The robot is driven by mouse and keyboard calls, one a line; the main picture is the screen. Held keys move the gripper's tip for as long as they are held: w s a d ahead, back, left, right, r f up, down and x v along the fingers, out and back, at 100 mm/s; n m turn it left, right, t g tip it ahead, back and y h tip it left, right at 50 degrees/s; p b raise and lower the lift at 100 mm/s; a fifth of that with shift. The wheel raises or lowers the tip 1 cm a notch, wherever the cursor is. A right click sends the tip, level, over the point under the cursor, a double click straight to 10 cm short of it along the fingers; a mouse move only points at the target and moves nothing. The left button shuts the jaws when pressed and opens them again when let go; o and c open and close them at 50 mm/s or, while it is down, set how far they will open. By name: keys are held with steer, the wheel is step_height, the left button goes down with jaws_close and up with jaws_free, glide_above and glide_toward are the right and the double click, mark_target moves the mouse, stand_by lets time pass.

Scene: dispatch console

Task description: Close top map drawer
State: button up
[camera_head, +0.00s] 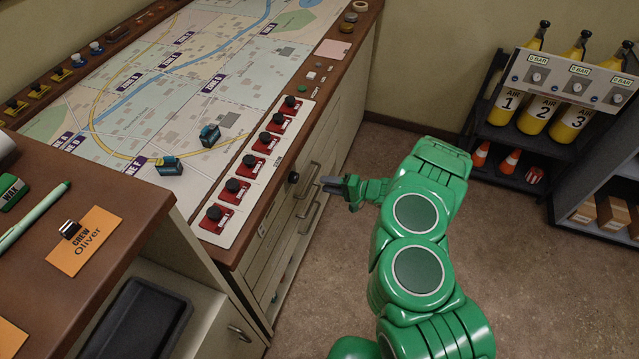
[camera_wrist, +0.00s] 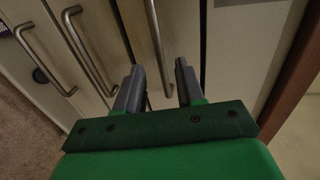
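The map drawers are pale fronts with metal bar handles, set in the cabinet under the map table. In the head view the upper bar handle (camera_head: 307,178) is just left of my gripper (camera_head: 331,184). In the wrist view my gripper (camera_wrist: 158,84) has its two dark fingers spread apart. The handle nearest the wooden edge, likely the top map drawer's handle (camera_wrist: 157,45), runs down toward the gap between the fingers. I cannot tell whether the fingers touch it. How far the top drawer stands out is unclear.
Other drawer handles (camera_wrist: 83,50) lie to the left in the wrist view. The map table (camera_head: 170,85) carries red switch plates along its edge. A wooden desk (camera_head: 110,240) stands at the left. An air-bottle rack (camera_head: 495,145) is at the right. The carpet (camera_head: 550,280) between is clear.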

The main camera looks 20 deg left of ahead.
steer(key=shift+v, duration=1.2)
steer(key=s+a+r+n+g, duration=0.1)
steer(key=s+r+g, duration=0.15)
steer(key=r, duration=0.75)
steer(key=s+a+r+n+g+h, duration=0.15)
steer(key=s+r, duration=0.25)
steer(key=r, duration=0.5)
steer(key=s+a+r+n+g+y, duration=0.1)
steer(key=s+r+n+g, duration=0.2)
steer(key=r, duration=0.7)
steer(key=s+d+r+h, duration=0.3)
steer(key=s+d+r, duration=0.1)
steer(key=s+r, duration=0.35)
steer(key=s+d+r+m+t+h, duration=0.1)
steer(key=s+d+h, duration=0.3)
steer(key=s+d, duration=0.4)
steer(key=s+d+r+m+t+h, duration=0.2)
steer(key=s+d+r+h, duration=0.2)
steer(key=s+d, duration=0.4)
steer(key=s+d+r+m+t+h, duration=0.2)
steer(key=s+d, duration=0.6)
steer(key=d, duration=1)
steer(key=shift+s+r+h, duration=0.25)
steer(key=shift+s+h, duration=0.05)
steer(key=shift+h, duration=0.75)
steer(key=shift+d+m, duration=0.1)
steer(key=shift+m, duration=0.15)
